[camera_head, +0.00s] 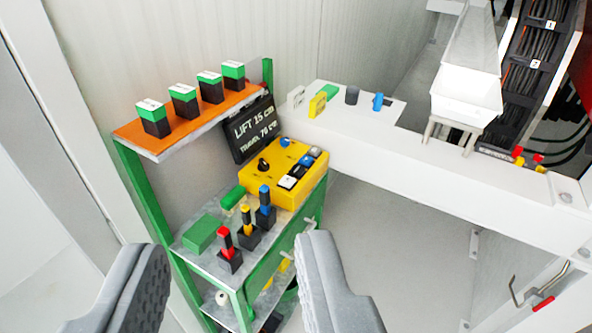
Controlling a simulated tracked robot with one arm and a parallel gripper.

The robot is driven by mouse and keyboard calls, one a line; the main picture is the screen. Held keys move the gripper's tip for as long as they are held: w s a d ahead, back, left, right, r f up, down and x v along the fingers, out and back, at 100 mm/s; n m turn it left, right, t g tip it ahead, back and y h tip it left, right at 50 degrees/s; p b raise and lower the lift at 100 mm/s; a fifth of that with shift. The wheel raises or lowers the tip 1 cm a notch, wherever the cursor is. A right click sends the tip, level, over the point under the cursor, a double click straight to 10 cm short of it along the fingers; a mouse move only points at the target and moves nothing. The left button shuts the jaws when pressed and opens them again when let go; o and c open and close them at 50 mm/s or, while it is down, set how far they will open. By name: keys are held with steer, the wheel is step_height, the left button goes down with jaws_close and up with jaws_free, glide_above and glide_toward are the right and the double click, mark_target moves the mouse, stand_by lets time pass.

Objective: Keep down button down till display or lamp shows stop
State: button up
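A yellow control box (285,172) sits on the grey top of a green-framed stand. On it are a black knob (264,164), a blue button (285,142), a white button (287,182), and small dark and grey controls towards its right side. I cannot read which one is the down button. A black panel (252,128) behind the box reads "LIFT 15 cm" and "TRAVEL 70 cm". No lit lamp and no stop text can be made out. My gripper (234,246) is open and empty, its grey fingers wide apart in the foreground, nearer than the box and not visibly touching anything.
Red, yellow and blue-topped levers (247,226) stand in front of the box beside green blocks (203,233). An orange shelf (160,147) with several green-topped black blocks is above left. A white beam (420,165) runs right. Grey floor (400,240) is open below it.

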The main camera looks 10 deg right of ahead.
jaws_close()
stand_by(1.8)
